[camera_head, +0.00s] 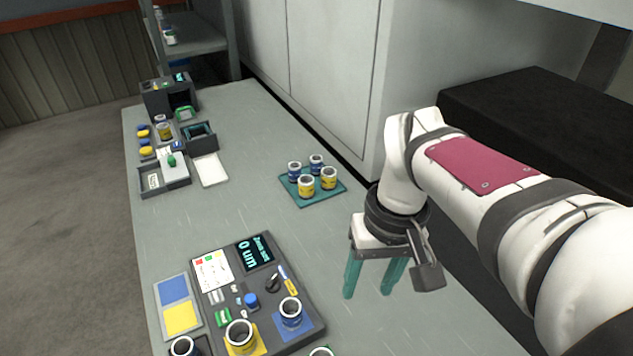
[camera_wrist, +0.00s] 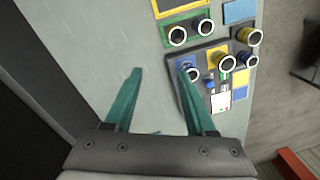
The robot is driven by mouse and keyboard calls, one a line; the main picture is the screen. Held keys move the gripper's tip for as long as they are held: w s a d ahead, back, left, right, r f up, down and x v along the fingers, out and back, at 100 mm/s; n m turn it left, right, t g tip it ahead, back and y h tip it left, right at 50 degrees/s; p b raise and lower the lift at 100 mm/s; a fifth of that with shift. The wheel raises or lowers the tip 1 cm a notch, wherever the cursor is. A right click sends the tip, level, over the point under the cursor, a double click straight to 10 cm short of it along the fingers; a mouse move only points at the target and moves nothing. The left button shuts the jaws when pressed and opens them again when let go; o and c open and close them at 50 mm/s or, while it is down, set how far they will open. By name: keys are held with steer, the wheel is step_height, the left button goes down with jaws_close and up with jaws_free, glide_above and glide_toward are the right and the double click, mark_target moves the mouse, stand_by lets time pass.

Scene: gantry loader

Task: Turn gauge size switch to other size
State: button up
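The gauge panel (camera_head: 222,272) lies at the near part of the table, with a display reading "0 um". On it is a dark knob (camera_head: 272,283) beside a blue and yellow strip (camera_head: 288,280); this looks like the size switch, but its setting is too small to read. A blue button (camera_head: 251,299) is nearby. My gripper (camera_head: 368,293) is open and empty, pointing down over the table to the right of the panel. In the wrist view my gripper (camera_wrist: 162,72) shows spread teal fingers, with the panel (camera_wrist: 208,55) beyond the right finger.
A teal tray (camera_head: 320,195) with several cups sits farther back. A blue and yellow pad (camera_head: 178,305) lies left of the panel. The table between panel and tray is clear.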

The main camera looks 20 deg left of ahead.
mark_target(274, 281)
steer(key=shift+o, duration=1.2)
steer(key=w+a+f+n, duration=0.1)
steer(key=w+a+n, duration=0.3)
steer(key=a, duration=0.3)
steer(key=shift+w+a+n, duration=0.3)
steer(key=shift+w+a, duration=0.05)
steer(key=shift+w, duration=0.4)
steer(key=w+a+f+n, duration=0.1)
steer(key=a+n, duration=0.1)
steer(key=a, duration=0.2)
steer(key=w+a+f+n, duration=0.1)
steer(key=a+f+n, duration=0.1)
steer(key=a, duration=0.2)
steer(key=w+a+f+n, duration=0.1)
steer(key=a+n, duration=0.1)
steer(key=a, duration=0.1)
steer(key=shift+w+a+f+n+h, duration=0.2)
steer(key=shift+a+n+h, duration=0.1)
steer(key=shift+a+h, duration=0.1)
steer(key=f, duration=1.6)
steer(key=shift+a, duration=0.25)
steer(key=shift+r, duration=0.1)
steer(key=shift+c, duration=0.2)
jaws_close()
